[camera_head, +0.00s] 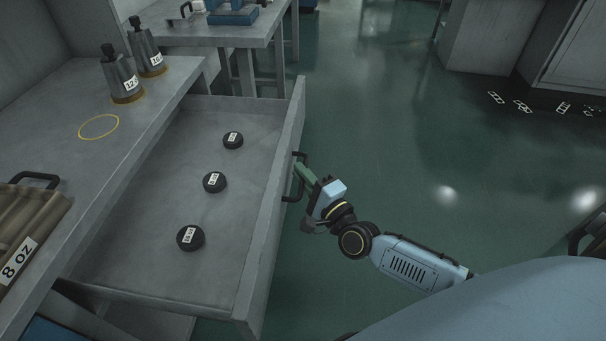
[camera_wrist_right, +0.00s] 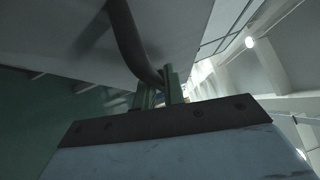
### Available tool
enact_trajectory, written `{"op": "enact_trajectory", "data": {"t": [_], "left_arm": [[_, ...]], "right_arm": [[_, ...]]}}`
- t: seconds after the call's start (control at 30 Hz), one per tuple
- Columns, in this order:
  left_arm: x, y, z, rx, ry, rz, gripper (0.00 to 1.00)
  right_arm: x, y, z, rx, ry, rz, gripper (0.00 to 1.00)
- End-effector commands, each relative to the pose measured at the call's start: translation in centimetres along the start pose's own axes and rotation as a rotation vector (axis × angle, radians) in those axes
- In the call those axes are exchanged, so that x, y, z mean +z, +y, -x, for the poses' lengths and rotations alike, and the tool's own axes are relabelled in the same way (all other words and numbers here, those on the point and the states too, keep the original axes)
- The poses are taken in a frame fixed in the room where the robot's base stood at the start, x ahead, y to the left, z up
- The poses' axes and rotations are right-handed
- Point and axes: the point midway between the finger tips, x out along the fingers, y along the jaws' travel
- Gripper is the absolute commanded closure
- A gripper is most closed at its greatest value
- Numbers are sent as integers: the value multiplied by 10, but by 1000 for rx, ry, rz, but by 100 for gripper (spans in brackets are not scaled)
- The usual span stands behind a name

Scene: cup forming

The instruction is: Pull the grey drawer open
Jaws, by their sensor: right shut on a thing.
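The grey drawer (camera_head: 272,215) stands pulled out from under the grey workbench in the head view, its inside open to view. Its dark handle (camera_head: 289,190) is on the outer face of the front panel. My right gripper (camera_head: 302,172) is shut on this handle; its green fingers also show around the dark handle bar in the right wrist view (camera_wrist_right: 160,92). The handle (camera_wrist_right: 132,45) curves down from the drawer's face there. Three black round pieces with white labels, the near one (camera_head: 190,238), the middle one (camera_head: 214,182) and the far one (camera_head: 233,140), lie in the drawer. My left gripper is not in view.
Two dark conical pieces (camera_head: 122,82) with labels stand on the workbench (camera_head: 150,105), near a yellow ring mark (camera_head: 99,127). A brown ribbed piece labelled 8 oz (camera_head: 28,225) lies at the left. Another table (camera_head: 215,35) stands behind.

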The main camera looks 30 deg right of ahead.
Motion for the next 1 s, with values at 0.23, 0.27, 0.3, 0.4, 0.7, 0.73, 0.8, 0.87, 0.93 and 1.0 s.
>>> {"op": "enact_trajectory", "data": {"t": [0.23,0.27,0.3,0.4,0.7,0.73,0.8,0.87,0.93,1.0], "left_arm": [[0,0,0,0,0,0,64],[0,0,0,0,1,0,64],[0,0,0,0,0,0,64],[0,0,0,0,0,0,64],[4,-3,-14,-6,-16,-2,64],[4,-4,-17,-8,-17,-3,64],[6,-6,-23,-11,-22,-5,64],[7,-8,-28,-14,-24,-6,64],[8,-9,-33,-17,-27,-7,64],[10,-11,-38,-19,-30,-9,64]], "right_arm": [[0,1,0,2,0,0,68],[0,1,0,2,0,0,68],[0,1,0,1,0,0,68],[0,0,0,1,0,0,68],[0,0,34,5,0,0,68],[0,1,41,7,0,1,68],[0,0,57,7,-1,1,68],[0,0,71,7,-1,0,68],[0,0,87,8,-1,1,68],[1,0,101,7,-1,0,68]]}}
